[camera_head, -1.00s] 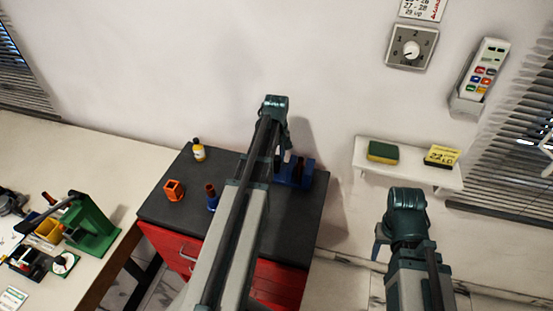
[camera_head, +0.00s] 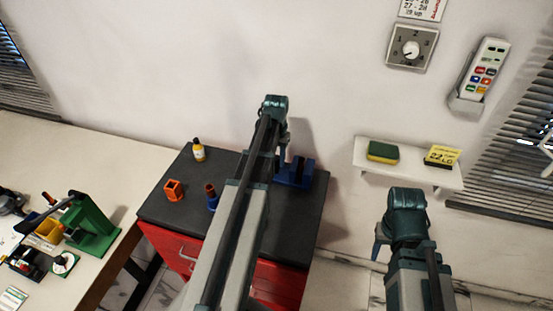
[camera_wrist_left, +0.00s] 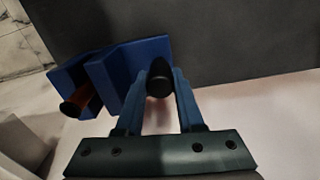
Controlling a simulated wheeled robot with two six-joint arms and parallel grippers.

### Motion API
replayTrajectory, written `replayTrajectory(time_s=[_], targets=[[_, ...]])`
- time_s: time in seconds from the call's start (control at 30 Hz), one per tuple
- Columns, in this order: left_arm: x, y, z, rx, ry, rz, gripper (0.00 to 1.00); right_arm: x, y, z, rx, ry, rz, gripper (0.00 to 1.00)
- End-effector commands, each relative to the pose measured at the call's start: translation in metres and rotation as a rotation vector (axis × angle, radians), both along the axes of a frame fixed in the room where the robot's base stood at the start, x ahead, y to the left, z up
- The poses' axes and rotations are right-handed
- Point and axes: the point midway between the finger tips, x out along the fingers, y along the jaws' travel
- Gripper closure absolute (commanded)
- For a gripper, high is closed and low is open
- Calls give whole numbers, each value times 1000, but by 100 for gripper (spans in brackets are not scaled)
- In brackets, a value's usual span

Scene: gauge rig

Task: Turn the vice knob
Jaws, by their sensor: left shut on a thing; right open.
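The blue vice (camera_head: 297,174) stands on the dark cabinet top near the wall. In the left wrist view the vice (camera_wrist_left: 128,68) shows its two blue blocks, and a brown rod with a black end (camera_wrist_left: 75,104) sticks out at its left. A dark rounded knob (camera_wrist_left: 159,86) lies beside the right block, between the fingers of my left gripper (camera_wrist_left: 162,78). That gripper (camera_head: 282,148) is shut on the knob; its arm hides part of the cabinet top in the head view. My right gripper (camera_head: 379,242) is open and empty, low at the right, away from the vice.
On the cabinet top (camera_head: 165,205) stand a yellow bottle (camera_head: 198,151), an orange holder (camera_head: 174,191) and a small blue piece with a brown top (camera_head: 211,198). A wall shelf (camera_head: 400,173) holds a sponge (camera_head: 382,151). A green press (camera_head: 92,225) stands on the left bench.

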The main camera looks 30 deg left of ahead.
Motion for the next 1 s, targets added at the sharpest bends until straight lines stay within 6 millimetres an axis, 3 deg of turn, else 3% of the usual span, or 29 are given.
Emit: replayTrajectory(time_s=[0.4,0.97,1.0], targets=[[0,0,0,-1,-1,-177,100,0,0,0,0,0,0,50],[0,0,0,-1,0,-202,100,0,0,0,0,0,0,50],[0,0,0,-1,0,-202,60,0,0,0,0,0,0,50]])
